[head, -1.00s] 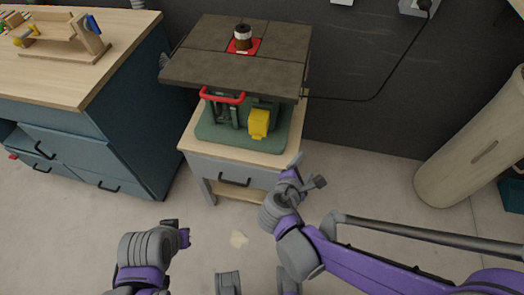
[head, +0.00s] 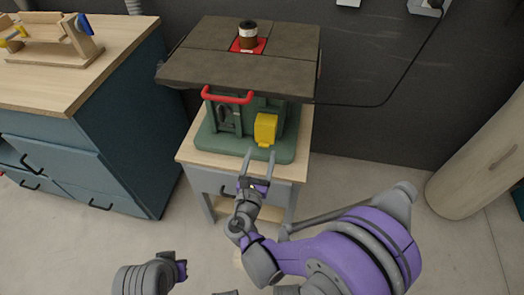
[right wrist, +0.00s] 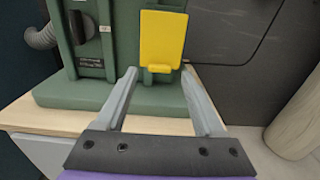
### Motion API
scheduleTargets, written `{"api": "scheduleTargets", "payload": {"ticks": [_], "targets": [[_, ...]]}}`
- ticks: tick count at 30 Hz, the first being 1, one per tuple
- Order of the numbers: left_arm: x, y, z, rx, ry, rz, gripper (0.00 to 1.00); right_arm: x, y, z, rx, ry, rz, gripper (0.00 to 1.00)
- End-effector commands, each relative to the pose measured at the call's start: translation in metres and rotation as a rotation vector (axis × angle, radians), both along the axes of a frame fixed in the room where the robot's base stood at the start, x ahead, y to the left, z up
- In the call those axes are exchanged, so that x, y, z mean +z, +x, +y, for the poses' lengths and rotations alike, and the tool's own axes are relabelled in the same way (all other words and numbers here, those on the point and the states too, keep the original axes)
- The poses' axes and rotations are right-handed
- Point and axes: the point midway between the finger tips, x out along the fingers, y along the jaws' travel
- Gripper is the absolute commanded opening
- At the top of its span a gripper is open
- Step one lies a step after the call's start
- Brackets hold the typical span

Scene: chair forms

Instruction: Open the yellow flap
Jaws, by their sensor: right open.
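The yellow flap (head: 266,128) is on the front of the green machine body, right of centre, and hangs down closed. In the right wrist view the flap (right wrist: 163,38) has a small lip at its lower edge. My right gripper (head: 260,152) is open and empty, its two fingers pointing at the flap from just below. In the right wrist view the fingertips (right wrist: 158,72) lie either side of the lip; I cannot tell whether they touch it. My left gripper (head: 182,270) is low at the left, far from the machine; its fingers are not clear.
The green machine (head: 225,145) stands on a small wooden-topped cabinet (head: 190,155), under a dark tabletop (head: 200,70) that overhangs the flap. A red handle (head: 228,98) is left of the flap. A blue workbench (head: 125,120) stands left, a beige cylinder (head: 470,180) right.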

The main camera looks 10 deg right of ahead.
Motion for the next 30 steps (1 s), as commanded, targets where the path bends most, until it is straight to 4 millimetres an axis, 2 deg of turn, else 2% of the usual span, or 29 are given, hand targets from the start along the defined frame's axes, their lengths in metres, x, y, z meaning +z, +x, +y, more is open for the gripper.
{"api": "scheduleTargets", "payload": {"ticks": [3,6,16,27,30], "targets": [[-0.002,0.0,0.0,0.0,0.0,0.001,0.0,0.0,0.014,-0.005,-0.001,0.0,0.0,0.7],[-0.002,0.0,0.0,0.0,0.0,0.001,0.0,0.0,0.02,-0.007,-0.001,0.001,0.0,0.7],[-0.002,0.0,0.0,0.0,0.0,0.001,0.0,0.0,0.023,-0.007,0.0,0.001,0.0,0.68],[-0.002,0.0,0.0,0.0,0.0,0.001,0.0,0.0,0.023,-0.007,0.0,0.002,-0.001,0.02],[-0.002,0.0,0.0,0.0,0.0,0.001,0.0,0.0,0.023,-0.007,0.0,0.002,-0.001,0.0]]}}
